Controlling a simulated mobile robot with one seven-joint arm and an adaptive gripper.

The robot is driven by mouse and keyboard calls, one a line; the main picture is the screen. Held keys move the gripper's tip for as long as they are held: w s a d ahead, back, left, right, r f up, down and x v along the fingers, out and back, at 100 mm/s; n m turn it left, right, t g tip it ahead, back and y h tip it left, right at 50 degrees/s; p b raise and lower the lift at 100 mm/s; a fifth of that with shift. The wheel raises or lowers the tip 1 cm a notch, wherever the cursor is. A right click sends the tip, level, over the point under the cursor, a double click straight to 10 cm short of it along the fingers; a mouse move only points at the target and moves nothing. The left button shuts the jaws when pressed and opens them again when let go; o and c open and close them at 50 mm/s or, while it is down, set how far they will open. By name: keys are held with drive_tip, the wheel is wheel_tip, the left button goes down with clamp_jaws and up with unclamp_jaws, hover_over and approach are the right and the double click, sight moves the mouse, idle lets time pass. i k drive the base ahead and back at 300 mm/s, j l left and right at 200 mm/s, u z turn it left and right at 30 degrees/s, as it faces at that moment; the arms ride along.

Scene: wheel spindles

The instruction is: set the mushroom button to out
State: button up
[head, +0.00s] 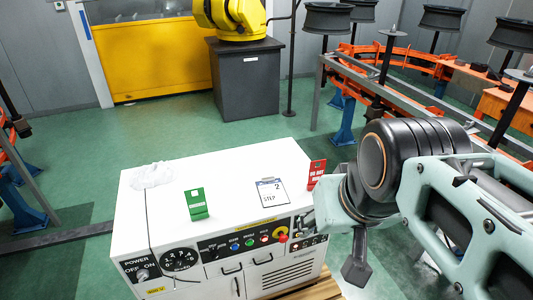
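The red mushroom button (283,238) is at the right end of the control strip on the front of the white cabinet (150,212). Its position, in or out, is too small to tell. My gripper (307,222) is partly in view at the cabinet's front right, just to the right of the button. My arm's wrist hides much of it. I cannot tell whether it touches the button or how far its fingers are apart.
Small coloured buttons (249,242) and a dial (180,259) share the cabinet front. A green card (196,204), a clipboard (272,192), a red sign (316,173) and crumpled clear plastic (152,175) are on top. Orange conveyor rails (360,77) stand behind right.

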sight(283, 239)
drive_tip(key=k, duration=1.15)
